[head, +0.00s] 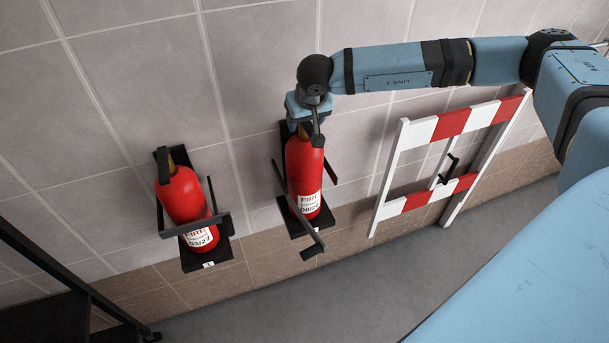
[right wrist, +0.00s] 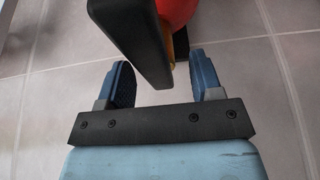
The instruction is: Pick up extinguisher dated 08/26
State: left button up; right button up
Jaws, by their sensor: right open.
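Two red extinguishers stand in black wall brackets in the head view. The right one (head: 305,170) has a white label that appears to read 08/26. The left one (head: 183,196) has a label that appears to read 03/27. My right gripper (head: 308,123) is at the top of the right extinguisher, partly hidden by its own wrist. In the right wrist view, my right gripper (right wrist: 161,85) is open, with blue finger pads apart. The black handle (right wrist: 135,40) and a bit of red body (right wrist: 177,12) lie just ahead, between and beyond the fingertips. My left gripper is not in view.
The right bracket (head: 311,249) has its strap swung open at the front. The left bracket's strap (head: 190,229) crosses its extinguisher. A red and white barrier (head: 420,131) leans near the wall at right. Black railing (head: 75,272) is at lower left. Grey floor (head: 330,290) is clear.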

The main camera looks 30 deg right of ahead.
jog(key=shift+w+f, duration=0.15)
jog(key=shift+f, duration=0.2)
grip_shut()
jog(key=shift+w+r, duration=0.1)
jog(key=shift+r, duration=0.15)
